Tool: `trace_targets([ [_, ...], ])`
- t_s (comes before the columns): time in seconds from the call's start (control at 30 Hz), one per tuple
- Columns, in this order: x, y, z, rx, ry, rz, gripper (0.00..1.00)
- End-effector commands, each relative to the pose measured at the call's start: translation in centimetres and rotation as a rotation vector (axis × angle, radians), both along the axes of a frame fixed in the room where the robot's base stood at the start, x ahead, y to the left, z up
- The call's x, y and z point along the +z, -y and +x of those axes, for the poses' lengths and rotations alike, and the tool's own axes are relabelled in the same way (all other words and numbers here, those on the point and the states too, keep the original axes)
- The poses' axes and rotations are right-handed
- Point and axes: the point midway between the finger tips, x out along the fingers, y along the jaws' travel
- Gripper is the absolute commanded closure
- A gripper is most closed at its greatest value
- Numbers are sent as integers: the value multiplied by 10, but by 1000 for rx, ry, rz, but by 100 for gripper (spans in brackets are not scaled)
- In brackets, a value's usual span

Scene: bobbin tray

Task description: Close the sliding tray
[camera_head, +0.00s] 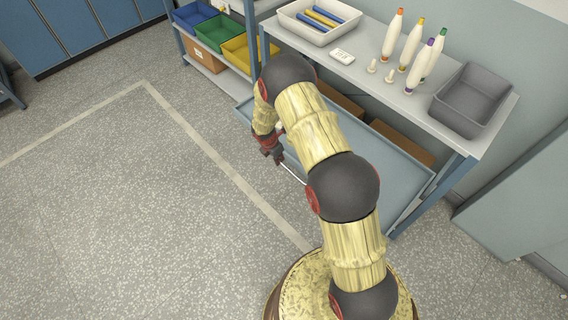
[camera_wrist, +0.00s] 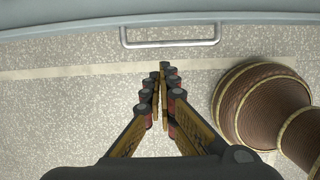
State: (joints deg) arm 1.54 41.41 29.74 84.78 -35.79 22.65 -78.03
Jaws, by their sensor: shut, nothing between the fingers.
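The sliding tray (camera_head: 398,182) is a wide, shallow blue-grey tray below the table top, and it sticks out from the bench toward me. My arm hides much of its middle. Its pale bar handle (camera_head: 291,174) shows in part beside my gripper (camera_head: 276,158). In the wrist view the tray's edge (camera_wrist: 60,30) crosses the top, with the whole handle (camera_wrist: 171,43) below it. My gripper (camera_wrist: 163,72) is shut and empty. Its fingertips lie just below the handle in that picture, apart from it.
The table top (camera_head: 340,75) holds a white bin (camera_head: 290,29), several bobbins (camera_head: 393,38) and a grey bin (camera_head: 470,98). Coloured bins (camera_head: 213,31) stand on a rack at the upper left. The floor (camera_head: 110,210) to the left is clear.

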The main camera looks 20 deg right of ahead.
Motion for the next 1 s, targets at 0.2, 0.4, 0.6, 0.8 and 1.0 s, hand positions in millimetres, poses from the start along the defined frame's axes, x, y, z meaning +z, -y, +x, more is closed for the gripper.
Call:
trace_targets([
  [0.2,-22,5,0,10,-6,-1,100],
  [0.4,-60,13,3,9,-5,-1,100],
  [0.6,-98,22,6,7,-6,-1,100],
  [0.8,-98,48,17,5,-2,-1,100],
  [1.0,-97,59,21,7,-3,-1,100],
])
